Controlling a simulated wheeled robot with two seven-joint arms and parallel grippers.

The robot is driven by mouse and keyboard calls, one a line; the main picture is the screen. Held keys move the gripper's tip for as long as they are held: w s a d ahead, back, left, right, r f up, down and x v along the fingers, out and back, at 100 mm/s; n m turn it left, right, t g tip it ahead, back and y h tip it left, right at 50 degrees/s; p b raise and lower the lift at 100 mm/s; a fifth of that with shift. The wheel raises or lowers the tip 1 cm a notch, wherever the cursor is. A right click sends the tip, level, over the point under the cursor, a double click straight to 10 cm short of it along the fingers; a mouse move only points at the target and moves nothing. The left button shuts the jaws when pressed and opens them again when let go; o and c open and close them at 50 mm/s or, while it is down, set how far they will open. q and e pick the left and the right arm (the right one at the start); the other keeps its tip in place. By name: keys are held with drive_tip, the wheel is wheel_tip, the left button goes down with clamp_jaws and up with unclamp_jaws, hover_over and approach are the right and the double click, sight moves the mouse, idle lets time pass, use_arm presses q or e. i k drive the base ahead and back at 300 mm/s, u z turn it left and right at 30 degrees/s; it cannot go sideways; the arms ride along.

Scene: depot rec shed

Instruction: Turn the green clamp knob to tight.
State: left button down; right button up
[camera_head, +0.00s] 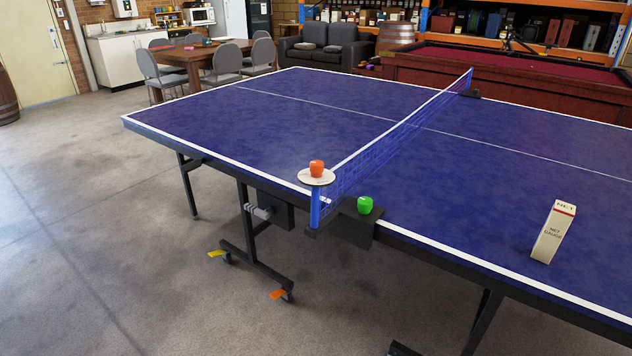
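The green clamp knob (365,205) sits on top of a dark clamp block (350,226) at the near edge of the blue table tennis table, just right of the net post. Any tight or loose marking on it is too small to see. An orange-red knob (316,168) sits on a round pale disc (316,178) at the top of the blue net post (315,207). Neither of my grippers shows in the head view.
The net (400,134) runs across the blue table (250,120) to the far post. A white net gauge box (553,232) stands on the table at right. Table legs with wheels (285,295) stand below the near edge. Open concrete floor (110,230) lies at left.

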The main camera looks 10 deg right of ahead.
sight(365, 203)
drive_tip(key=z, duration=0.05)
drive_tip(key=i, duration=0.85)
drive_tip(key=z, duration=0.45)
